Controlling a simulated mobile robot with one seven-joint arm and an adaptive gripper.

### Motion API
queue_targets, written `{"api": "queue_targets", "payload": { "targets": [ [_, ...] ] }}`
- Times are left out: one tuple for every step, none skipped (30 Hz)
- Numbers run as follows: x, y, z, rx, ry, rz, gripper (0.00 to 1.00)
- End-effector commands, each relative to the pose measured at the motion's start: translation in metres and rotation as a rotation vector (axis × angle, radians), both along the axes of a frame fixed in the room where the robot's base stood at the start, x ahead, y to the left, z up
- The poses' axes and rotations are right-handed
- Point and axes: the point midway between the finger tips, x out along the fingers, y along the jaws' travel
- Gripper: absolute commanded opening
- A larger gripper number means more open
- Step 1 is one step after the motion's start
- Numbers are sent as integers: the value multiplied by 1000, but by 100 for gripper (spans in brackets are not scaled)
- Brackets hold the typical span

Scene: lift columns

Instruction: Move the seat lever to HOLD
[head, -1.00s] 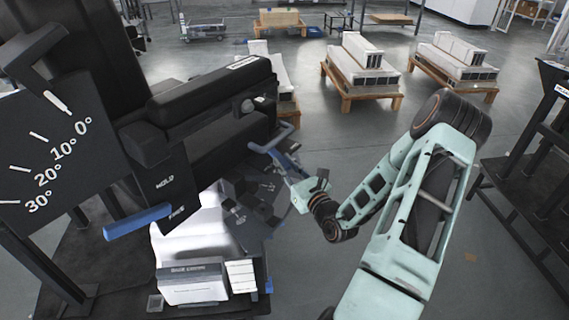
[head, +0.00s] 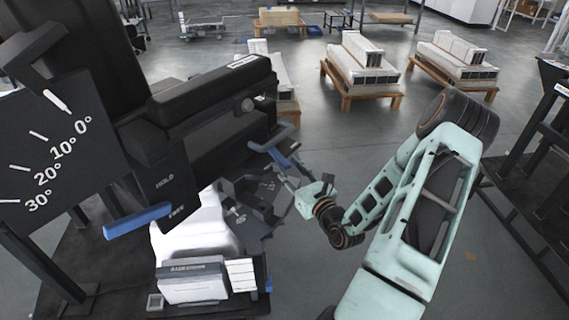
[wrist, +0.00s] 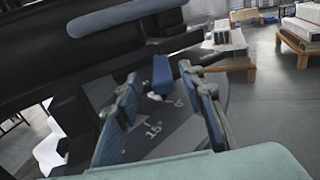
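A blue lever handle (head: 138,220) sticks out at the lower left of a black plate (head: 168,190) marked HOLD and FREE. It lies nearest the FREE mark. My gripper (head: 284,172) is well to the right of this lever, beside the black machine. In the wrist view my gripper (wrist: 160,76) has its two blue-padded fingers wide apart. A small blue block (wrist: 162,70) shows in the gap between the fingertips, beyond them; I see no contact. A dark dial with a 15° mark lies below the fingers.
A blue-grey handle (head: 270,138) juts from the machine near my gripper; a blue-grey bar (wrist: 115,17) crosses the top of the wrist view. A white block (head: 192,278) sits below the HOLD/FREE plate. An angle board (head: 45,150) stands left.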

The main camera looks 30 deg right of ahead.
Motion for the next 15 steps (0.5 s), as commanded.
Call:
{"api": "queue_targets", "payload": {
  "targets": [
    [-11, -1, 0, 0, 2, -2, 36],
    [-18, -2, -1, 1, 4, -2, 36],
    [-27, -2, 0, 1, 2, -2, 36],
    [-34, -2, -1, 1, 4, -3, 36],
    [-40, -3, -1, 1, 4, -3, 36],
    [-49, -2, -1, 1, 3, -3, 36],
    [-55, -3, -1, 1, 4, -3, 36],
    [-61, -3, -1, 1, 3, -3, 36],
    [-68, -3, -1, 1, 2, -3, 36],
    [-73, -3, -1, 2, 3, -2, 36],
    [-77, -3, -1, 1, 3, -2, 36],
    [-82, -3, 0, 1, 2, -1, 36],
    [-86, -4, 0, 1, 2, -2, 36],
    [-88, -4, -1, 1, 2, -2, 36],
    [-91, -3, -1, 1, 2, -1, 36]
  ]
}}
